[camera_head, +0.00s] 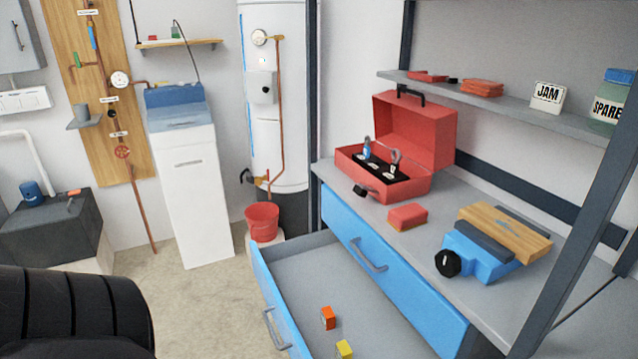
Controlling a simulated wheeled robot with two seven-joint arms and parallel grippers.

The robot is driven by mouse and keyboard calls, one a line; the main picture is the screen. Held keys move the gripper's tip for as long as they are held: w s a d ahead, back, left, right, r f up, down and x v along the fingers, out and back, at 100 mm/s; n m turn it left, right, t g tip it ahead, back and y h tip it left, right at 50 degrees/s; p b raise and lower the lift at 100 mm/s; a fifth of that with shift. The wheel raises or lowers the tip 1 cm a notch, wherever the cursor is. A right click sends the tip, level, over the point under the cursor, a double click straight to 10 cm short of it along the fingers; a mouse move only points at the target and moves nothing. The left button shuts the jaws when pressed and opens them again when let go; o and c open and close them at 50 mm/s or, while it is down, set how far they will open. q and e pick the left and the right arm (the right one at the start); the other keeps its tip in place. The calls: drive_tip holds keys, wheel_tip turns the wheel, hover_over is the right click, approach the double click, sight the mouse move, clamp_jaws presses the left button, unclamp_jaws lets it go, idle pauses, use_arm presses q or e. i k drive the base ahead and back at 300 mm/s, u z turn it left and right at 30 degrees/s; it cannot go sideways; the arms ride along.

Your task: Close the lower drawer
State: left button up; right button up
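The lower drawer (300,275) is pulled out of the blue-fronted workbench, toward the lower left of the view. Its blue front panel (267,290) carries a grey bar handle (274,328). Inside it lie an orange block (328,318) and a yellow block (344,349). The near part of the drawer is cut off by the bottom edge of the view. The upper drawer (403,282) is shut, with its handle (369,254) in the middle. Neither of my grippers is in view.
A red bucket (262,223) stands just beyond the open drawer. The bench top holds a red toolbox (410,185), a red-orange block (407,216) and a blue vise (480,255). A black ribbed shape fills the lower left. The floor (195,305) left of the drawer is clear.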

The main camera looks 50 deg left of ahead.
sight(298, 277)
drive_tip(key=u, duration=3.4)
drive_tip(key=i, duration=1.25)
drive_tip(key=z, duration=3.2)
